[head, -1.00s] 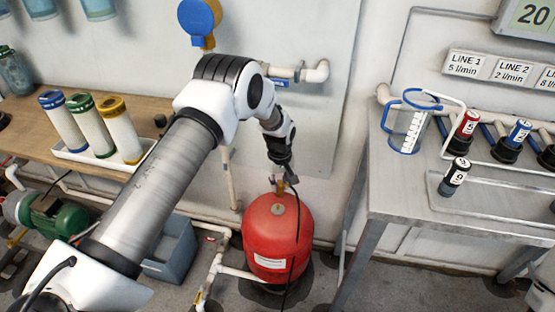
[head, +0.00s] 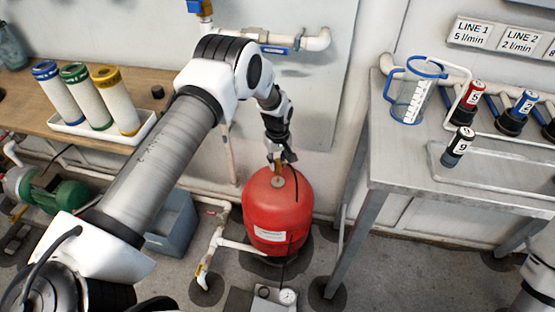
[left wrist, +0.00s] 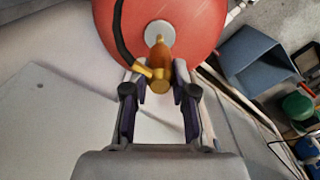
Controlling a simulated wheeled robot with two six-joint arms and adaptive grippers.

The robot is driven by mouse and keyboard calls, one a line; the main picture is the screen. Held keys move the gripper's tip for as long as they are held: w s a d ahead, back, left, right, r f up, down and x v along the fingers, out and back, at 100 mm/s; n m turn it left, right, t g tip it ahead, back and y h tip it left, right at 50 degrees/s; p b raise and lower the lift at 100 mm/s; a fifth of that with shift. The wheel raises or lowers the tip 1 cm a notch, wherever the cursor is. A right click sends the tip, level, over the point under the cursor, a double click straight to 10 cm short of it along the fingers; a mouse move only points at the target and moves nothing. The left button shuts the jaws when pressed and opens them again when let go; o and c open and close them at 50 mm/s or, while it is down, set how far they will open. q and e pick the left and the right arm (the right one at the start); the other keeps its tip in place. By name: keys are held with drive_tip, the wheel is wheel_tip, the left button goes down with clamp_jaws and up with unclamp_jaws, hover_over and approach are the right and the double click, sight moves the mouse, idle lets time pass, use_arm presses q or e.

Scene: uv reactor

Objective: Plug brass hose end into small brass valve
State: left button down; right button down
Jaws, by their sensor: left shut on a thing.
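A red tank (head: 272,222) stands on the floor below my left gripper, with a pale round collar (left wrist: 159,33) on its top. My left gripper (head: 275,160) is just above the tank's top, shut on the brass hose end (left wrist: 160,80), which lies between its fingertips in the left wrist view (left wrist: 160,76). A black hose (left wrist: 120,32) runs from the brass over the tank. Brass also shows right at the collar, likely the small valve (left wrist: 157,50). Where hose end and valve meet, and whether they are joined, I cannot tell. My right gripper is out of view.
A metal table (head: 400,168) with a blue-rimmed jug (head: 411,95) and numbered couplings stands right. A wooden bench (head: 25,105) with filter cartridges is left. White piping (head: 232,245) and a blue-grey bin (head: 172,225) stand left of the tank. A gauge box (head: 272,300) lies in front.

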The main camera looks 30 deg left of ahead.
sight(278, 168)
use_arm(q)
drive_tip(key=shift+f+b, duration=0.5)
drive_tip(key=shift+f, duration=0.6)
drive_tip(key=shift+d+f+b, duration=0.1)
drive_tip(key=shift+f+b, duration=0.2)
drive_tip(key=shift+f, duration=0.25)
idle(1.3)
drive_tip(key=c, duration=0.9)
unclamp_jaws()
drive_tip(key=shift+o, duration=0.2)
drive_tip(key=shift+r, duration=0.1)
wheel_tip(278, 168, up, 12)
drive_tip(key=shift+f, duration=0.1)
